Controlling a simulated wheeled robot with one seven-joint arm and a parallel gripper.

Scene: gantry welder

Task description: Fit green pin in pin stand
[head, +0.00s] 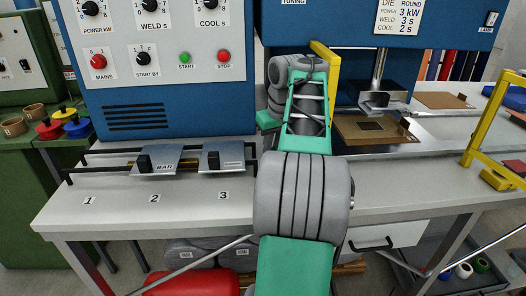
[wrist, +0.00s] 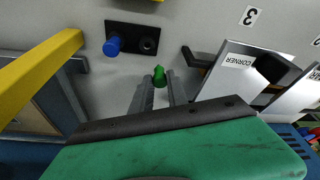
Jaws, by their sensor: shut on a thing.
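The green pin (wrist: 159,76) is held between the fingertips of my gripper (wrist: 159,82) in the wrist view. The black pin stand (wrist: 130,29) lies on the grey bench just beyond it, toward the top of that view. A blue pin (wrist: 113,45) stands at the stand's left hole, and the right hole (wrist: 148,45) looks empty. The green pin appears apart from the stand, below its right end in the picture. In the head view my arm hides the gripper, the green pin and the stand.
A plate marked CORNER (wrist: 237,61) stands right of my gripper, near number 3. A yellow bar (wrist: 38,72) crosses the left of the wrist view. In the head view, the BAR block (head: 157,160) sits on the rails, and the blue press (head: 400,22) stands behind right.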

